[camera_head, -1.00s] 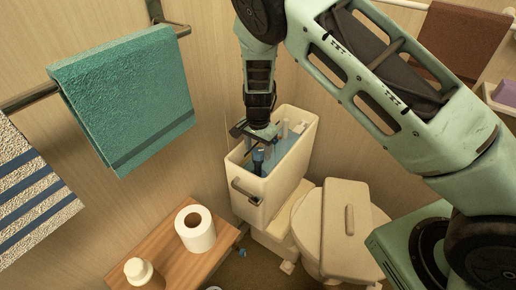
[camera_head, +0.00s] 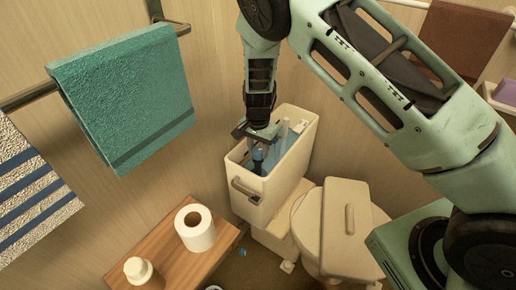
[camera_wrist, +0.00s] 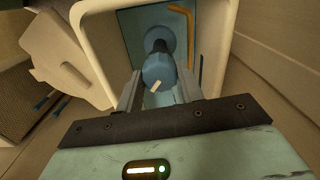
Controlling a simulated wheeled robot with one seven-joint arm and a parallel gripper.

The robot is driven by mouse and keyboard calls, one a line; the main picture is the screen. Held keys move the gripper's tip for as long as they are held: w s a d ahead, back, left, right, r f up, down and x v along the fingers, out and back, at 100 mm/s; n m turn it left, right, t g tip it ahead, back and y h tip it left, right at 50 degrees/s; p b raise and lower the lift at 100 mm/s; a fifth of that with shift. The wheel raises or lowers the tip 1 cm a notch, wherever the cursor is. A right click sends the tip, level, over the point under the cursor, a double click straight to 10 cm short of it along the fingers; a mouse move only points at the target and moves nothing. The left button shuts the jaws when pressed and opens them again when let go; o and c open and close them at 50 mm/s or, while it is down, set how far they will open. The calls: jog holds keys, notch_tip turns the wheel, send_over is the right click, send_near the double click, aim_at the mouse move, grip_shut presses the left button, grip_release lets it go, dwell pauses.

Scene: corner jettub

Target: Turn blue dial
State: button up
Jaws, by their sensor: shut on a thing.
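The blue dial (camera_wrist: 158,72) with a pale pointer mark shows in the wrist view, inside the open toilet tank (camera_head: 288,168). It also shows in the head view (camera_head: 258,157), partly covered by my gripper. My gripper (camera_wrist: 160,92) reaches down into the tank from above, with one finger on each side of the dial. The fingers are shut on the dial. The fingertips are partly hidden behind it.
The tank walls stand close around my gripper. An orange-brown pipe (camera_wrist: 188,40) runs inside the tank. The toilet with its lid (camera_head: 346,225) is to the right. A green towel (camera_head: 125,95) hangs at left.

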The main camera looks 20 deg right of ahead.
aim_at(258, 150)
jog(key=n+b, duration=0.1)
jog(key=n, duration=1.1)
jog(key=shift+n, duration=0.3)
jog(key=shift+b, duration=0.3)
jog(key=o, duration=1)
jog(key=shift+r, duration=0.15)
notch_tip(258, 150, up, 17)
jog(key=b, duration=0.1)
jog(key=shift+r, duration=0.1)
